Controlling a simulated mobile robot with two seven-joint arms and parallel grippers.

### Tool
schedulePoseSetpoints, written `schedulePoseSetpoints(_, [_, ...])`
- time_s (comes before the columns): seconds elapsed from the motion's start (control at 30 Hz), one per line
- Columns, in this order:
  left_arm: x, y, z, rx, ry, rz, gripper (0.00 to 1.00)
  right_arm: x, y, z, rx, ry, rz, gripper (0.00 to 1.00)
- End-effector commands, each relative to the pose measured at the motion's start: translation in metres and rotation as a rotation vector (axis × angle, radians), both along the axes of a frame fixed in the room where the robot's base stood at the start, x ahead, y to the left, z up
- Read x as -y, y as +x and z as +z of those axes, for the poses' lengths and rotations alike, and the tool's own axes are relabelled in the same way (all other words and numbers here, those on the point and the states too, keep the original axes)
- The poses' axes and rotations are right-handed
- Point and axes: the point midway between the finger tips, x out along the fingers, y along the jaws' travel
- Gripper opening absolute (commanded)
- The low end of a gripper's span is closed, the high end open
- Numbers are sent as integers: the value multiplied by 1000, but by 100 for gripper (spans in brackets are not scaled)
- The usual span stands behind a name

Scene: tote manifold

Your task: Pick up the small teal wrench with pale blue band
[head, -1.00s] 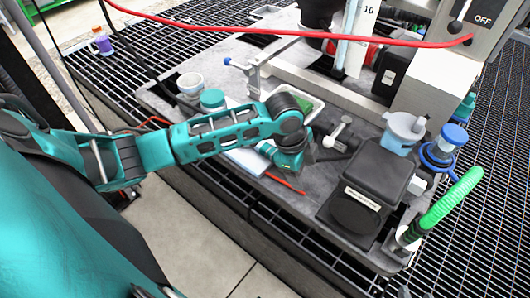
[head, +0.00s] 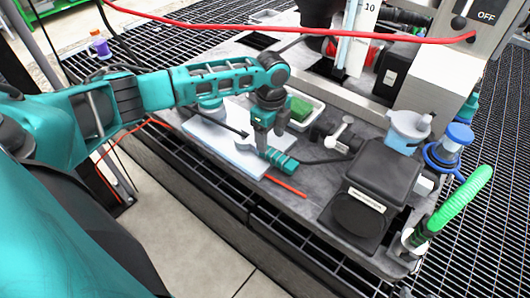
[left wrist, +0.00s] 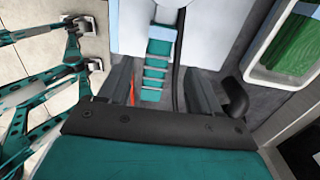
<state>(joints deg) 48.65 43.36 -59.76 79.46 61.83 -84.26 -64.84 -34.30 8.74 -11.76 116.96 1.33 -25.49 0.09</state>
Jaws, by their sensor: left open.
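The small teal wrench (head: 283,162) has a ribbed grip and lies near the front of the grey bench, beside a pale pad. In the left wrist view the ribbed teal wrench (left wrist: 154,72) and its pale blue band (left wrist: 162,33) show between the two fingers. My left gripper (head: 262,146) points down at the wrench's left end. Its jaws are open, with a finger on either side of the wrench in the wrist view (left wrist: 160,88). Whether they touch it I cannot tell. My right gripper is not in view.
A pale pad (head: 215,140) lies left of the gripper. A white tray (head: 319,110) holding a green block (head: 299,108) stands behind it. A red rod (head: 286,186) lies in front. A white-handled valve (head: 339,132) and black box (head: 382,176) stand to the right.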

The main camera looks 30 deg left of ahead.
Motion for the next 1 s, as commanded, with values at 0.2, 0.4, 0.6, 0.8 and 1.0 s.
schedulePoseSetpoints(0.2, [-2,-2,-26,-2,0,0,64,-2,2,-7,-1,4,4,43])
schedulePoseSetpoints(0.4, [-2,-3,-51,0,-1,0,64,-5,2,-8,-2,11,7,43])
schedulePoseSetpoints(0.6, [-2,-3,-54,1,0,0,64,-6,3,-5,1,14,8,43])
schedulePoseSetpoints(0.8, [-2,-3,-54,1,0,0,54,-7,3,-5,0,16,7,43])
schedulePoseSetpoints(1.0, [-2,-3,-54,1,0,0,35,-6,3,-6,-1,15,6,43])
